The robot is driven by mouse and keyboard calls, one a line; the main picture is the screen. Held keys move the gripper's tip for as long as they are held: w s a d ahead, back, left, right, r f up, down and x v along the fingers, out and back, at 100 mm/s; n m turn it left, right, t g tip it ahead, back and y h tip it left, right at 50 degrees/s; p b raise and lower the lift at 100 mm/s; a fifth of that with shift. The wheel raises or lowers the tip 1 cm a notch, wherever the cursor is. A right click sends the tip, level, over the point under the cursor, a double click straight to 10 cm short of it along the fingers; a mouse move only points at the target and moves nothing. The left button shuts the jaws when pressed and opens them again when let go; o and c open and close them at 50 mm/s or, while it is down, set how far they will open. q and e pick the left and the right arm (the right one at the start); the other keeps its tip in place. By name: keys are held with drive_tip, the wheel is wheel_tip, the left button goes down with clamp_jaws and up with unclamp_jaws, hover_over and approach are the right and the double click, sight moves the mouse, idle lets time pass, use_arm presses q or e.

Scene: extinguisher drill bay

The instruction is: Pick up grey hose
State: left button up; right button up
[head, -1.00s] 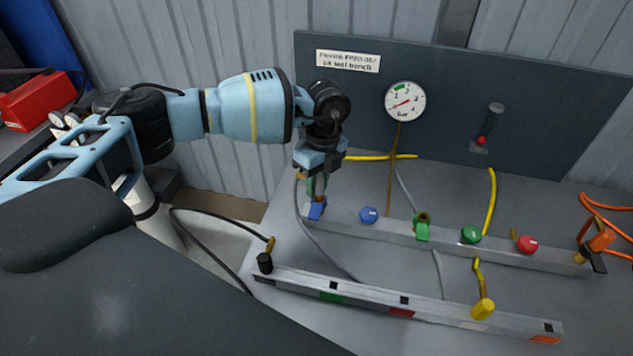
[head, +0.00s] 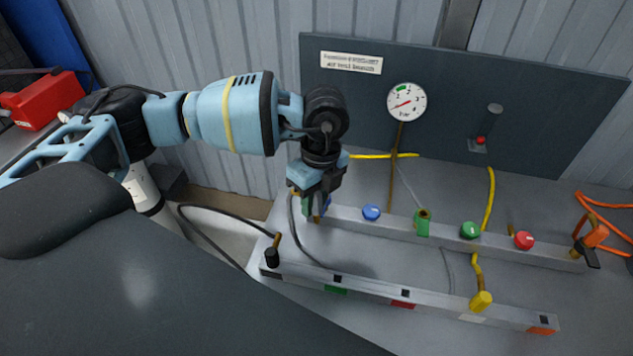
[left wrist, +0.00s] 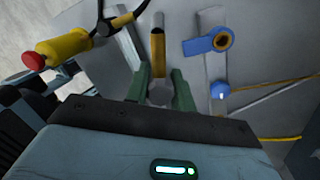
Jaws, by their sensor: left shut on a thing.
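The grey hose (head: 297,235) hangs in a curve from beside my left gripper down toward the front rail in the head view. My left gripper (head: 314,208) is over the left end of the rear rail, its green fingers pointing down. In the left wrist view, the left gripper (left wrist: 160,92) is shut on the grey hose's end (left wrist: 159,94), a grey rounded piece between the fingers. A brass-coloured piece with a dark end lies just beyond it. The fingers partly hide the grip in the head view. My right gripper is not in view.
A blue valve lever (left wrist: 206,44) is close by the gripper. Blue (head: 371,213), green (head: 471,230) and red (head: 524,240) knobs line the rear rail (head: 445,238). The front rail (head: 370,293) carries coloured marks and a yellow fitting (head: 481,301). A gauge (head: 406,102) stands behind.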

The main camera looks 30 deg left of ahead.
use_arm(q)
drive_tip(key=s+d, duration=0.2)
drive_tip(key=s, duration=0.4)
drive_tip(key=shift+r, duration=0.3)
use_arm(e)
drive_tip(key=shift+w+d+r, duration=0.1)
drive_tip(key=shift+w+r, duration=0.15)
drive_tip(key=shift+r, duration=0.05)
use_arm(q)
drive_tip(key=shift+p, duration=0.3)
drive_tip(key=shift+r+p, duration=0.25)
drive_tip(key=shift+p, duration=0.1)
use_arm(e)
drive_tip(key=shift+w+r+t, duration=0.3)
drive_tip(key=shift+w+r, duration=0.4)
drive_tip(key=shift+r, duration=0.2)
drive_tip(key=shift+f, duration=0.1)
